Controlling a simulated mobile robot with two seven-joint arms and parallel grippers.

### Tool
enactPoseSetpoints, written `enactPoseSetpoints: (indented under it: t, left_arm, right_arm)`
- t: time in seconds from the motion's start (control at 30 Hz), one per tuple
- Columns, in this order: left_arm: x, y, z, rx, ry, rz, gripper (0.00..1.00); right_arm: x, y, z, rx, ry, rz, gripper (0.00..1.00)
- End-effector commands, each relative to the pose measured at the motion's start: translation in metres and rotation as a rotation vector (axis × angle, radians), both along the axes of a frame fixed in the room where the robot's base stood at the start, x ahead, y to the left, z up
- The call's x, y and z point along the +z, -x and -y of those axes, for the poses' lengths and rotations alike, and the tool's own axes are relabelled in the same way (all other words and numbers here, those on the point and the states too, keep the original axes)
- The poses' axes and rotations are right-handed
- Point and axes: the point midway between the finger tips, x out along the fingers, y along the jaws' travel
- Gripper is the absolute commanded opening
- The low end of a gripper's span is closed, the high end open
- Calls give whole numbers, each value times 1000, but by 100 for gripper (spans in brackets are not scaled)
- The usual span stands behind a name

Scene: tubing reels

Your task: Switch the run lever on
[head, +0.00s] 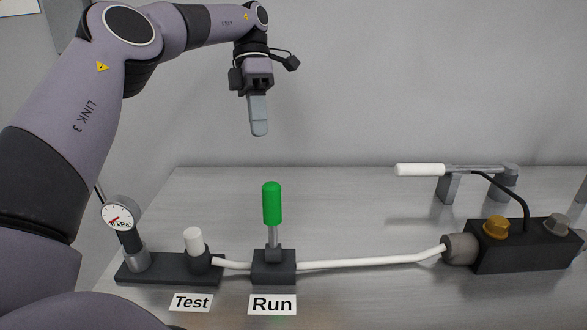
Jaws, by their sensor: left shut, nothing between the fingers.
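The run lever (272,205) has a green grip on a short metal stem and stands upright on a small dark block (273,268). A white label reading "Run" (272,305) lies in front of it. My left gripper (259,133) points down with its fingers together, apart from the lever. In the picture it is above the green grip and slightly to its left. Nothing is held in it. My right gripper is not in view.
A gauge (118,213) and a white knob (194,240) stand left of the lever, with a "Test" label (191,302). White tubing (370,263) runs right to a dark block (527,250) with knobs. A white-handled lever (419,170) stands behind. The bench (340,210) between is clear.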

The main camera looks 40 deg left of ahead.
Motion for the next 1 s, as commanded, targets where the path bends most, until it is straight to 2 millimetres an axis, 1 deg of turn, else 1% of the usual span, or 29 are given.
enactPoseSetpoints:
  t: [0.4, 0.57, 0.77, 1.0]
  left_arm:
    - [0, 0, 0, -1, -1, 0, 0]
    - [-4, 1, 1, -2, -1, -1, 0]
    - [-19, 5, 7, -3, 1, -3, 0]
    - [-43, 13, 17, -2, 0, -3, 0]
  right_arm:
    - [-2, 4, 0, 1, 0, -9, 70]
    - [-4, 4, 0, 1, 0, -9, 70]
    - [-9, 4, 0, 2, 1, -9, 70]
    - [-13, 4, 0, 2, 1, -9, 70]
